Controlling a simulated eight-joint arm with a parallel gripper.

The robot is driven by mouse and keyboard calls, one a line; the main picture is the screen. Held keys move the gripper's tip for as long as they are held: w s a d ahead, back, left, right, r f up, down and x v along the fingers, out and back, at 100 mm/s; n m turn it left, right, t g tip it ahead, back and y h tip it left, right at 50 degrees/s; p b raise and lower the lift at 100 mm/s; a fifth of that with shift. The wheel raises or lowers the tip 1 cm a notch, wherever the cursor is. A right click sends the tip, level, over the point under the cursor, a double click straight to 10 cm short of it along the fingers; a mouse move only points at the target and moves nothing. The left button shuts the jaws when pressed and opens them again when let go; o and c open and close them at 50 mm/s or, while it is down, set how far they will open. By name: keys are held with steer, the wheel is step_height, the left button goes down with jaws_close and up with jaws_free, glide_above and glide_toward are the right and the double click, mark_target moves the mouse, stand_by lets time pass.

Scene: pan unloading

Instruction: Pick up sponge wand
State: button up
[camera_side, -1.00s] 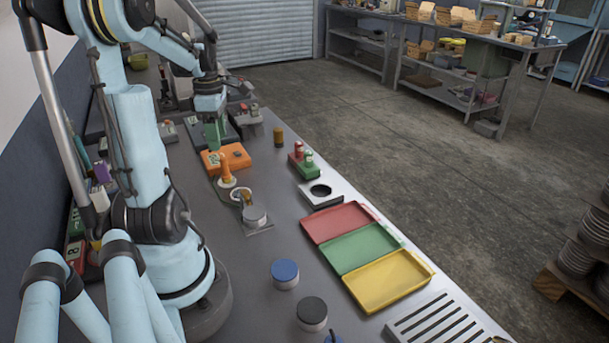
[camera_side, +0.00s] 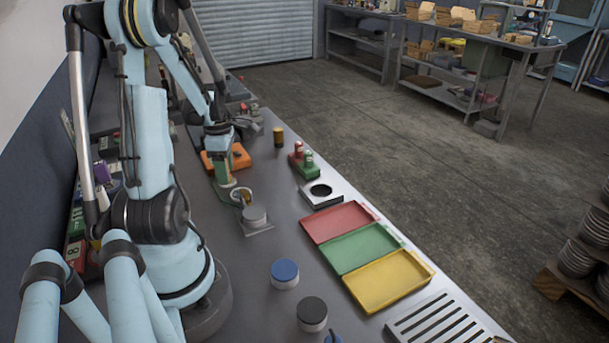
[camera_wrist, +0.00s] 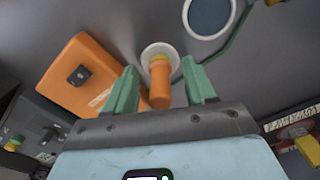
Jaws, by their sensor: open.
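An orange handle (camera_wrist: 159,88), which I take to be the sponge wand, stands with its far end at a round white piece (camera_wrist: 160,52). My gripper (camera_wrist: 160,70) has its two green fingers apart, one on each side of the handle, with gaps visible and no clear contact. In the side view my gripper (camera_side: 223,175) points down over that spot and hides the handle. The white piece (camera_side: 227,184) shows just under the fingers.
An orange box (camera_side: 238,155) stands just behind my gripper. Red (camera_side: 318,232), green (camera_side: 335,266) and yellow (camera_side: 360,302) trays line the right edge.

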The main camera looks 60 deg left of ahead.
steer(key=shift+f, duration=0.2)
jaws_close()
steer(key=shift+r, duration=0.15)
